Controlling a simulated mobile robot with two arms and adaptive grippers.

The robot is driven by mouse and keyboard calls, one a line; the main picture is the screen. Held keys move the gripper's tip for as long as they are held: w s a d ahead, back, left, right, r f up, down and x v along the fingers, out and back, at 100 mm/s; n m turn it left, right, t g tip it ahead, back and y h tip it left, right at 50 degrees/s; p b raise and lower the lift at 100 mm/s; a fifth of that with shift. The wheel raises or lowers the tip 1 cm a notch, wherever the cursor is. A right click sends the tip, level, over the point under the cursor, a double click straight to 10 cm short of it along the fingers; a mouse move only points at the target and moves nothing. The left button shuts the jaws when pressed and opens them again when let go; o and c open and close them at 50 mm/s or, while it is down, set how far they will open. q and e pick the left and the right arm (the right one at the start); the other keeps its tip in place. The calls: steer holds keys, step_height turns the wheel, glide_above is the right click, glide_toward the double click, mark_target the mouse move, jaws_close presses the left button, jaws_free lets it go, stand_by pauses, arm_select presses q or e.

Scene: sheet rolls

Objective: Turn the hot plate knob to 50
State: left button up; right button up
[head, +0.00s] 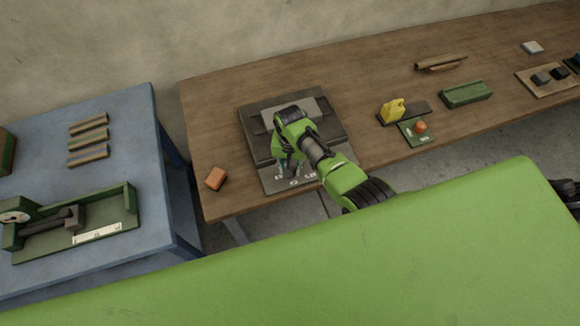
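The hot plate (252,112) is a dark grey, flat unit on the brown wooden table, with a lighter plate (312,106) on top. Its front strip (273,184) bears pale markings, partly behind my arm. My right gripper (287,172), on the green and black arm that reaches in from the lower right, points down over the front part of the hot plate. Its fingers are small and dark against the unit, and I cannot tell whether they are open or shut. The knob is not clearly visible. My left gripper is not in view.
An orange block (216,178) lies left of the hot plate. To its right are a yellow object (393,110), a green card with an orange piece (417,132), and a green block (466,94). A blue table (120,180) stands at left. My green body fills the bottom.

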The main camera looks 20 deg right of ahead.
steer(key=shift+m, duration=1.6)
steer(key=o, duration=1.1)
steer(key=shift+r, duration=0.15)
step_height(320, 180, up, 12)
steer(key=shift+f, duration=0.1)
